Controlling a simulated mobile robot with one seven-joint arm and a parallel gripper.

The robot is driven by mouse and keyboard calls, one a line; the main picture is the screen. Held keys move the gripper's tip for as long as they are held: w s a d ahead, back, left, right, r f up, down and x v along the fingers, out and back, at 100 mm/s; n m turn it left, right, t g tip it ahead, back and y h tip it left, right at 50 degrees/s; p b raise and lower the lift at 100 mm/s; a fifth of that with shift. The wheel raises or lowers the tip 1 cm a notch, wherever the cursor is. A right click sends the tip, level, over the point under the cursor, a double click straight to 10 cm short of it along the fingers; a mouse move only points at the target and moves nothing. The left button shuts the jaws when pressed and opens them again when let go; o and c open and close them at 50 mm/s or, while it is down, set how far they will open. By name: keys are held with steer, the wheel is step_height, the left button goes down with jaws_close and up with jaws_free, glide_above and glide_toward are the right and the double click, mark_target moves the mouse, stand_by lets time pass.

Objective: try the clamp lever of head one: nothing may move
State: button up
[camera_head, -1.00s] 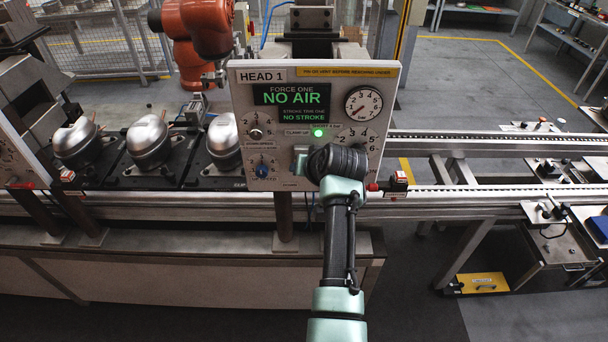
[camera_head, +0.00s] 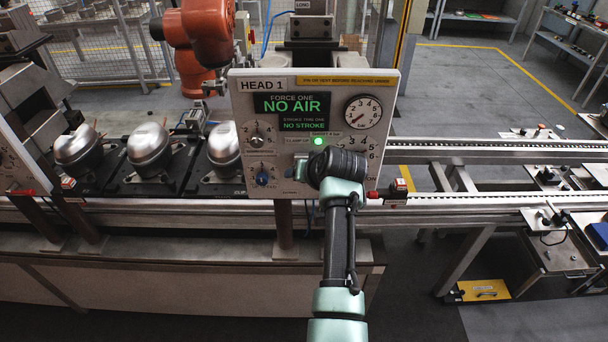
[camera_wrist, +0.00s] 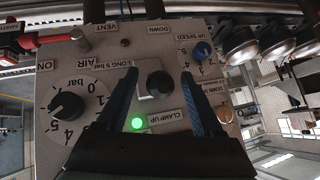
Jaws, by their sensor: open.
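The head one panel (camera_head: 243,150) stands upright before me; its display (camera_head: 292,109) reads NO AIR and NO STROKE. A green lamp (camera_head: 318,141) is lit, and it also shows in the wrist view (camera_wrist: 138,122). In the wrist view, which is upside down, the black knob of the clamp lever (camera_wrist: 160,85) sits between the CLAMP UP and DOWN labels. My gripper (camera_wrist: 158,72) is open, its two blue fingers either side of the knob; I cannot tell whether they touch it. In the head view my wrist hides most of the lever.
A pressure gauge (camera_head: 362,112) and a blue knob (camera_head: 262,177) are on the panel. Several silver compressors (camera_head: 148,146) stand on dark pallets at left. An orange robot arm (camera_head: 208,34) is behind the panel. A conveyor rail (camera_head: 480,201) runs right.

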steer(key=shift+r, duration=0.1)
steer(key=b+v, duration=0.3)
steer(key=v, duration=0.9)
steer(key=shift+s+r, duration=0.2)
steer(key=shift+s, duration=0.15)
steer(key=shift+d, duration=0.15)
